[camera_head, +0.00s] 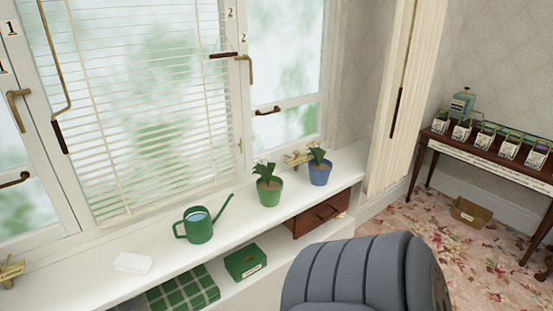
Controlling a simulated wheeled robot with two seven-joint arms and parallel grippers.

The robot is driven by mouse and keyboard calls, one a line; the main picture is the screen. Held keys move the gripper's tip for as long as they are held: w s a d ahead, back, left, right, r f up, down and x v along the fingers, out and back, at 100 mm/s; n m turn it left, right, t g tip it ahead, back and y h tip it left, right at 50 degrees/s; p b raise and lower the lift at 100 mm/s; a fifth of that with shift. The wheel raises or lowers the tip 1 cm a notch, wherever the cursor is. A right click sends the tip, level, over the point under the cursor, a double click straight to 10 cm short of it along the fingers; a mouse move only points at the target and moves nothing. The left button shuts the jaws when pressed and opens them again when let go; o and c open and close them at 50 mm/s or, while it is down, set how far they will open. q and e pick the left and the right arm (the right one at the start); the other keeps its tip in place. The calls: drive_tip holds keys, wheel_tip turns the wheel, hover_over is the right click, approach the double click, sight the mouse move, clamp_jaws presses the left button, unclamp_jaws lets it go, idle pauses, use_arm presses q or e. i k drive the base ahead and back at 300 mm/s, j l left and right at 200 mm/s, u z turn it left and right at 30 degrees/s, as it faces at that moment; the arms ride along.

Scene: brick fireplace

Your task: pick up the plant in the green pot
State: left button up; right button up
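The plant in the green pot (269,186) stands upright on the white window sill, with dark green leaves and a few small pale flowers. A similar plant in a blue pot (320,168) stands just to its right, a small gap apart. A green watering can (199,227) stands to its left on the sill, its spout pointing up and right toward the green pot. Neither of my grippers shows in the head view.
A white block (133,262) lies on the sill (105,250) at the left. Below are a green box (245,262), a green checked item (183,290) and a brown drawer (320,214). A grey ribbed rounded shape (360,275) fills the lower front. A table (485,160) with several small pots stands right.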

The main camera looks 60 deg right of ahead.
sight(268, 188)
drive_tip(key=z, duration=0.5)
drive_tip(key=l+z, duration=0.15)
drive_tip(key=z, duration=0.3)
drive_tip(key=l+z, duration=0.1)
drive_tip(key=z, duration=0.9)
